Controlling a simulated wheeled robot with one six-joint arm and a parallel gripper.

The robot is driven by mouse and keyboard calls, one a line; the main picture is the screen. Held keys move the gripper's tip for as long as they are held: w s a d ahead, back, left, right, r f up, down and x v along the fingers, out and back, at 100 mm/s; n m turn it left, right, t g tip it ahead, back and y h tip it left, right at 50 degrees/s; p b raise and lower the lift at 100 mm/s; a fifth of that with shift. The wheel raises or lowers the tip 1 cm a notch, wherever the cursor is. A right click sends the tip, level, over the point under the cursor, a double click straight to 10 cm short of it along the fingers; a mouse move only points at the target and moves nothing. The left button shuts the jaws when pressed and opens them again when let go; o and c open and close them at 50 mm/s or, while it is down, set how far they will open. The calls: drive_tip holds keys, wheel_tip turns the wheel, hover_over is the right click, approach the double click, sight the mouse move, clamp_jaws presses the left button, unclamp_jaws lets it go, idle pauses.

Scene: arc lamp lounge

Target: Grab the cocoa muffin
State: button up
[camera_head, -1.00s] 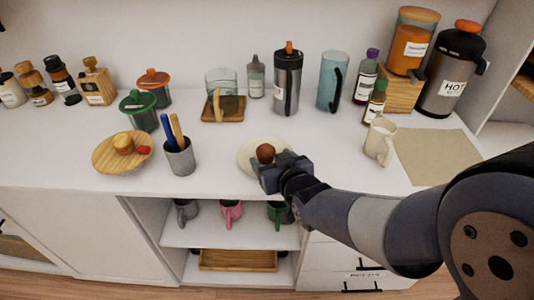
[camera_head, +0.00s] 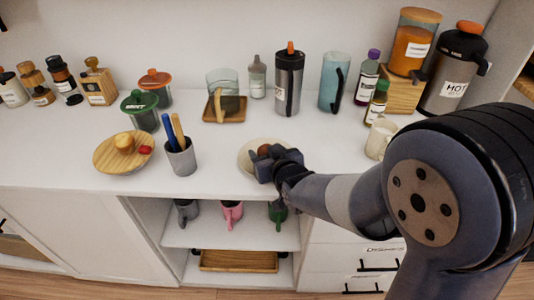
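The cocoa muffin (camera_head: 264,149) is a small round brown thing on a cream plate (camera_head: 245,161) on the white counter. My gripper (camera_head: 262,158) is over the plate, with dark fingers at the muffin's near side and around it. The fingers hide much of the muffin. I cannot tell whether they touch it or how far apart they are.
A cream mug (camera_head: 380,138) is to the right. Tumblers, jars and bottles line the back. Mugs stand on the shelf below.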

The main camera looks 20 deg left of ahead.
drive_tip(key=c, duration=0.7)
drive_tip(key=shift+o, duration=0.2)
